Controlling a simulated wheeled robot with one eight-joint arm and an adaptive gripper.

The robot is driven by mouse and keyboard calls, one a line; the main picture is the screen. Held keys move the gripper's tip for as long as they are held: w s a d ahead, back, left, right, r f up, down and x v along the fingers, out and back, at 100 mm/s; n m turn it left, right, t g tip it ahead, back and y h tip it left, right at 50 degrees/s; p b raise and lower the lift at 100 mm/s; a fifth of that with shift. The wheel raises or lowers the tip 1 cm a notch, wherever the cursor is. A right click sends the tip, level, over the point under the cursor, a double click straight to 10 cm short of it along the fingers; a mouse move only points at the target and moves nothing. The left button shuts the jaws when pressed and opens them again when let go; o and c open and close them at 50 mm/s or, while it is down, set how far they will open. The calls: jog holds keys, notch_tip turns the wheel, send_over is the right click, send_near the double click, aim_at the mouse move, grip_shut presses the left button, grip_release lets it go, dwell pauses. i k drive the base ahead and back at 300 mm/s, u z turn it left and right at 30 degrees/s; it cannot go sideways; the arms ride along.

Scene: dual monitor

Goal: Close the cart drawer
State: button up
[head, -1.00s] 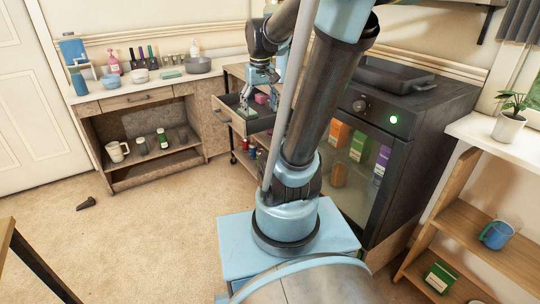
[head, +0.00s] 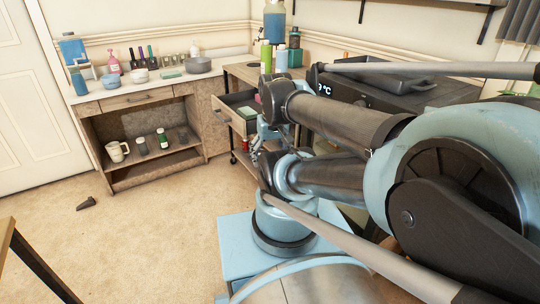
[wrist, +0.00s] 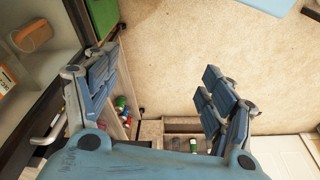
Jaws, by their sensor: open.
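The wooden cart (head: 241,73) stands in the back corner, beside the desk in the head view. Its drawer (head: 240,122) is pulled out toward the left, with a green item (head: 247,111) inside. My arm covers the right part of the drawer. In the wrist view my gripper (wrist: 165,98) is open and empty, its two fingers wide apart. In the head view it is mostly hidden by my arm, just right of the drawer front; I cannot tell whether it touches the drawer.
A desk (head: 140,98) with bowls and bottles stands left of the cart. A black oven (head: 350,94) with a tray on top stands to the right, largely behind my arm. The wrist view shows small bottles (wrist: 122,108) on a shelf.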

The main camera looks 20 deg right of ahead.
aim_at(225, 107)
jog(key=k, duration=1.65)
jog(key=u, duration=0.55)
jog(key=i, duration=1.45)
jog(key=z, duration=0.55)
